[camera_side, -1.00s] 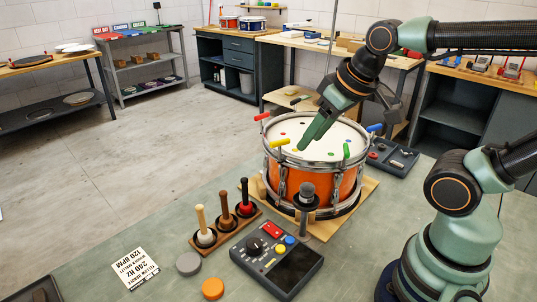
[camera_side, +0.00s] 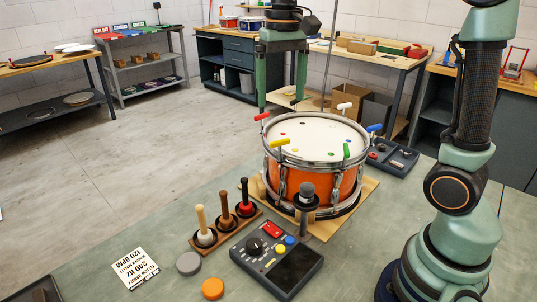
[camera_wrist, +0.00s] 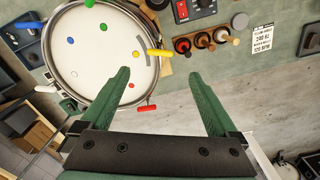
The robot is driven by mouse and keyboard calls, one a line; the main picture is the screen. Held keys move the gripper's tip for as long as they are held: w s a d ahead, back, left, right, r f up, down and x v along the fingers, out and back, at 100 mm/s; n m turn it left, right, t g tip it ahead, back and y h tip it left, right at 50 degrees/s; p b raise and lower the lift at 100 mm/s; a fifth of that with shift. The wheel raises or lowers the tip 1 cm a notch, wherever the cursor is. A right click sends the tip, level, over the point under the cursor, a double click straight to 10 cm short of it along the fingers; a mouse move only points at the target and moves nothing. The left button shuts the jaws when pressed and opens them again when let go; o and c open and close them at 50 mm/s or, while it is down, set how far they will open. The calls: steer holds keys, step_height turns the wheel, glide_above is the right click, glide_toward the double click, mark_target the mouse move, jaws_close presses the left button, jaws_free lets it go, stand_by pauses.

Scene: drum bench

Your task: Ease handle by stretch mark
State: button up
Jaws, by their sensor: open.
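The orange drum (camera_side: 318,182) has a white head with coloured dots. Its rim carries a yellow handle (camera_side: 279,142), red handle (camera_side: 261,116), blue handle (camera_side: 374,128), green handle (camera_side: 346,151) and white handle (camera_side: 344,106). In the wrist view, a grey curved mark (camera_wrist: 138,45) lies on the head by the yellow handle (camera_wrist: 160,53). My gripper (camera_side: 283,104) is open and empty, fingers pointing down, behind the drum in the side view. In the wrist view, the yellow handle is past the fingertips (camera_wrist: 158,76); the red handle (camera_wrist: 146,108) shows between the fingers.
A mallet rack (camera_side: 226,232), a control box (camera_side: 276,258), grey and orange discs (camera_side: 212,289) and a printed card (camera_side: 134,268) lie on the bench in front of the drum. A dark tray (camera_side: 392,158) sits behind right. A knobbed post (camera_side: 307,205) stands at the drum's front.

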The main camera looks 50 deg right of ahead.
mark_target(279, 140)
step_height(279, 140, down, 12)
steer(key=shift+f, duration=0.1)
stand_by(0.5)
steer(key=c, duration=1.4)
steer(key=n, duration=0.4)
steer(key=shift+w+n, duration=0.1)
steer(key=shift+n, duration=2.3)
